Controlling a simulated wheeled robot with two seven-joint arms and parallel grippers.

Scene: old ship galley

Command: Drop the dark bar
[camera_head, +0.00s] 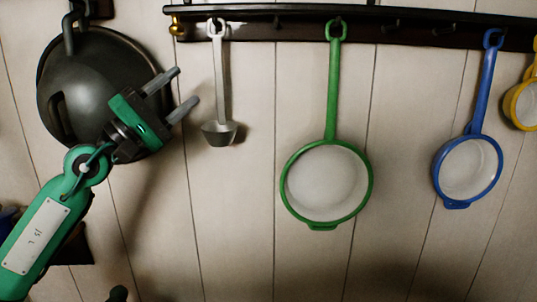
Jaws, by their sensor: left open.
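My left gripper (187,86) is at the upper left, in front of the plank wall. It points up and to the right. Its two grey fingers are apart, with nothing seen between them. It overlaps the right edge of a dark round pan (85,75) on the wall; I cannot tell whether they touch. No loose dark bar shows in this view. My right gripper does not show.
A long dark rail (270,28) runs along the top of the wall. A small metal ladle (221,100), a green-rimmed strainer (333,110), a blue-rimmed one (483,90) and a yellow-rimmed piece (511,108) hang to the right. The wall below them is bare.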

